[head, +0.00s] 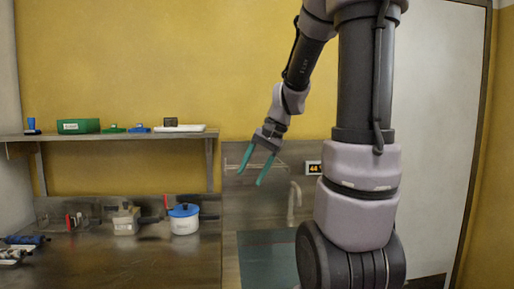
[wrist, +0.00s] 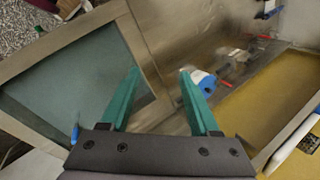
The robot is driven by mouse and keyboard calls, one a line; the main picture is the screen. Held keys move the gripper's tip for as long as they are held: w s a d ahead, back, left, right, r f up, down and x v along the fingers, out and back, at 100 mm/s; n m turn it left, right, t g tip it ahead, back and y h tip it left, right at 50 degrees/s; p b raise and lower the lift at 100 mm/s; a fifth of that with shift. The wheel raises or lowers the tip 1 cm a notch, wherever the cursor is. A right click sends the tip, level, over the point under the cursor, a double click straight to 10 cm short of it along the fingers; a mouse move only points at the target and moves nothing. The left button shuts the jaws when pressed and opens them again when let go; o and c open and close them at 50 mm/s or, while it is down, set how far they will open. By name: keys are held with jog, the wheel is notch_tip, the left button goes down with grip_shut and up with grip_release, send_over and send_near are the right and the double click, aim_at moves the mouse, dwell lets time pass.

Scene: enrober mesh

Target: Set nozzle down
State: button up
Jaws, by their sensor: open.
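My gripper (head: 256,168) has two teal fingers. It hangs open and empty in the air to the right of the shelf, above the counter and sink area. In the wrist view my open gripper (wrist: 158,72) points down toward the steel counter, with nothing between the fingers. I cannot make out a nozzle for certain in either view. Small dark and metal items (head: 22,243) lie at the counter's far left, too small to identify.
A blue-lidded white pot (head: 184,219) and a smaller steel container (head: 125,219) stand at the counter's back. A shelf (head: 110,136) above holds a green box (head: 78,126) and a white tray (head: 180,128). The sink (head: 268,255) lies right of the counter; the counter's front is clear.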

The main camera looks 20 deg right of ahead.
jog(key=s+a+r+n+t+h, duration=0.2)
jog(key=s+a+r+n+t, duration=0.1)
jog(key=s+r, duration=0.5)
jog(key=s+n+t, duration=0.1)
jog(key=s, duration=0.2)
jog(key=shift+s+a+r, duration=0.35)
jog(key=shift+s+r, duration=0.05)
dwell(0.5)
